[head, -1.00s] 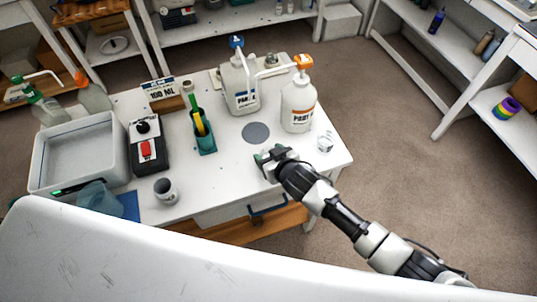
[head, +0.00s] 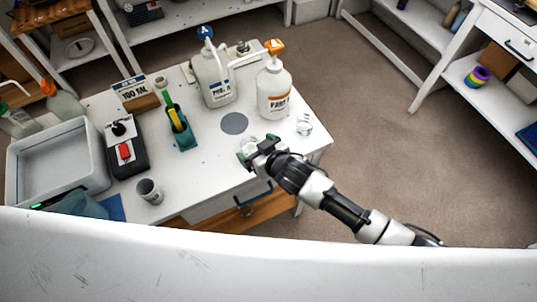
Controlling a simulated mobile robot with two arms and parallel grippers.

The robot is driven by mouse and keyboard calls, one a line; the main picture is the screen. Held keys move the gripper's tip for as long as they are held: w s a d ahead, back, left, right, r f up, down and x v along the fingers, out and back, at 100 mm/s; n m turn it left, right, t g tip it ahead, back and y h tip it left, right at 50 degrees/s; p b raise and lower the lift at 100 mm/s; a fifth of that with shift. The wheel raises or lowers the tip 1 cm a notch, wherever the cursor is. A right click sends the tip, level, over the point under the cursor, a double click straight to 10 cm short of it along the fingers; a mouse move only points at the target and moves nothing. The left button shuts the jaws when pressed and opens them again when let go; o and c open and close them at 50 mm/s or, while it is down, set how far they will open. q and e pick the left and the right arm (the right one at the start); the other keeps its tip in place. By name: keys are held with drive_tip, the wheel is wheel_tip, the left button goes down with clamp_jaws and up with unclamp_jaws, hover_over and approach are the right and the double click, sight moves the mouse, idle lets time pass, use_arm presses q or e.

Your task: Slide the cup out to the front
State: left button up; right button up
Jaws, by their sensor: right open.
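My right gripper (head: 256,150) is open, low over the front right of the white table (head: 205,178). A small pale, clear-looking shape (head: 245,146) shows at its fingertips. It may be a cup, but the fingers partly hide it, and I cannot tell whether they touch it. A small clear cup (head: 304,125) stands near the table's right edge, apart from the gripper. A grey cup (head: 149,191) stands upright near the front edge on the left. A flat grey disc (head: 234,123) lies behind the gripper. My left gripper is not in view.
Two pump bottles, one blue-topped (head: 213,78) and one orange-topped (head: 274,93), stand behind the disc. A teal holder (head: 182,135), a black device with a red switch (head: 125,150) and a grey tray (head: 55,160) fill the left. Bare tabletop lies between the grey cup and gripper.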

drive_tip(key=v, duration=0.7)
idle(0.4)
drive_tip(key=d+f+m+h, duration=0.15)
drive_tip(key=d+f, duration=0.25)
drive_tip(key=f, duration=0.4)
drive_tip(key=d+f+m+h, duration=0.1)
drive_tip(key=d+f+h, duration=0.1)
drive_tip(key=d+f, duration=0.4)
drive_tip(key=s+d+f+m+g+h, duration=0.15)
drive_tip(key=s+d+f, duration=0.25)
drive_tip(key=f, duration=0.4)
drive_tip(key=s+d+f+g+h, duration=0.1)
drive_tip(key=s+d+f+g, duration=0.1)
drive_tip(key=s+d+f, duration=0.35)
drive_tip(key=s+d+f+g, duration=0.1)
drive_tip(key=s+f, duration=0.3)
drive_tip(key=s, duration=0.4)
drive_tip(key=s+d+f+m+g+h, duration=0.1)
drive_tip(key=s+d+f+g, duration=0.1)
drive_tip(key=s, duration=0.6)
drive_tip(key=s+d+f+m+g+h, duration=0.1)
drive_tip(key=s+d+f, duration=0.2)
drive_tip(key=s+f, duration=0.4)
drive_tip(key=shift+s, duration=1.05)
